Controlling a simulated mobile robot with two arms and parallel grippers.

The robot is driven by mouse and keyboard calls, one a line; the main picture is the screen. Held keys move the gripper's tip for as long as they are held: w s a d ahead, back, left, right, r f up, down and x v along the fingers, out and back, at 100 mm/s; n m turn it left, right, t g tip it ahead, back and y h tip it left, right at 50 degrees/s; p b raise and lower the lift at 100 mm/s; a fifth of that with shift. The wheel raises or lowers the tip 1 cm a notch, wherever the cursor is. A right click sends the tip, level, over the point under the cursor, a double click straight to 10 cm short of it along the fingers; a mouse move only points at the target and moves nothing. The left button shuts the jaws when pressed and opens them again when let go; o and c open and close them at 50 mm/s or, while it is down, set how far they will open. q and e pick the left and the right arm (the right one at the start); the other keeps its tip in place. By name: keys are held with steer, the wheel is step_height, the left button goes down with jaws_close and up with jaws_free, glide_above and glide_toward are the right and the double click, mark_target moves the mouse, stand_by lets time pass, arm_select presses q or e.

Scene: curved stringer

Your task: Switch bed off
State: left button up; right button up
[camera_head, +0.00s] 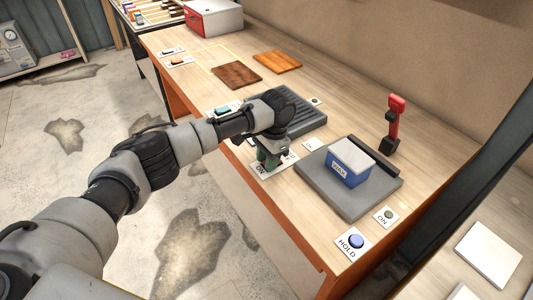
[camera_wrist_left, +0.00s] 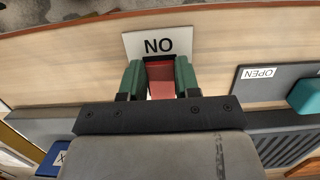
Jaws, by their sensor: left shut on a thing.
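My left gripper (camera_head: 268,163) is over a white card (camera_head: 286,160) at the bench's front edge. In the left wrist view its green fingers (camera_wrist_left: 159,80) are closed on the two sides of a red switch (camera_wrist_left: 160,77). The card (camera_wrist_left: 142,43) beside the switch carries upside-down lettering that reads ON the right way up. The switch is hidden behind the gripper in the head view. A flat grey plate (camera_head: 325,187) with a blue-sided, white-topped box (camera_head: 349,162) on it lies to the right. My right gripper is not in view.
A ridged dark plate (camera_head: 300,118) lies behind the gripper, near a teal button (camera_head: 222,111). A blue HOLD button (camera_head: 356,241) and a small ON button (camera_head: 387,215) are at the near right. A red lever (camera_head: 394,118) stands at the back. Wooden boards (camera_head: 236,75) lie farther left.

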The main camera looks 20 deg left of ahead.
arm_select(q)
steer(key=shift+w+d+r+g+y, duration=0.1)
steer(key=shift+w+r+g+y, duration=0.05)
steer(key=shift+g+y, duration=0.2)
steer(key=o, duration=0.9)
steer(key=v, duration=1)
steer(key=shift+w+r+b, duration=0.1)
steer(key=shift+r+b, duration=0.2)
steer(key=shift+b, duration=0.1)
